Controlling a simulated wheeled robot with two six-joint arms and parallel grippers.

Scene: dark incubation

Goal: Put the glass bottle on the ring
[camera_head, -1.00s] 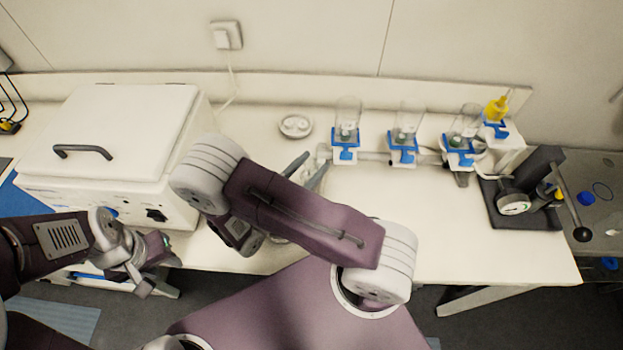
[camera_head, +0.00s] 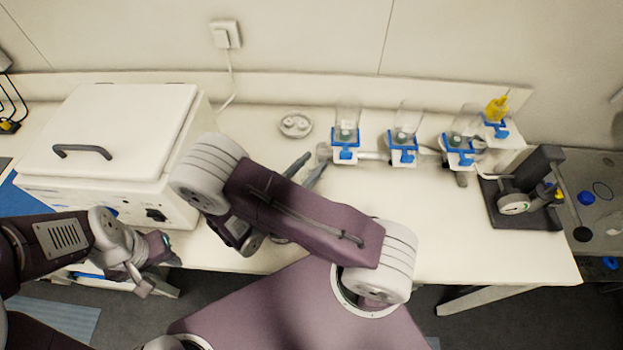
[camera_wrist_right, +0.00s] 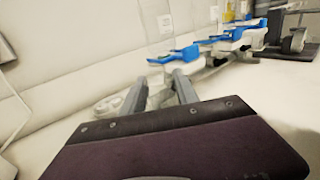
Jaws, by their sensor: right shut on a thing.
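Several clear glass vessels stand in a row at the back of the bench, over blue clamps: the left one (camera_head: 347,116), the middle one (camera_head: 408,116) and the right one (camera_head: 466,121). I cannot tell which part is the ring. My right gripper (camera_head: 311,163) is left of and in front of the left clamp (camera_head: 344,151). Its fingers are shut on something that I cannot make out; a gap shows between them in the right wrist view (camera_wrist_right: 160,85). My left gripper (camera_head: 152,280) hangs low at the left, in front of the bench; its jaws are unclear.
A small white dish (camera_head: 295,124) lies behind my right gripper. A white lidded box (camera_head: 120,135) stands at the left. A yellow bottle (camera_head: 496,108) and a black lever device (camera_head: 530,190) are at the right. The bench (camera_head: 470,235) is clear at front right.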

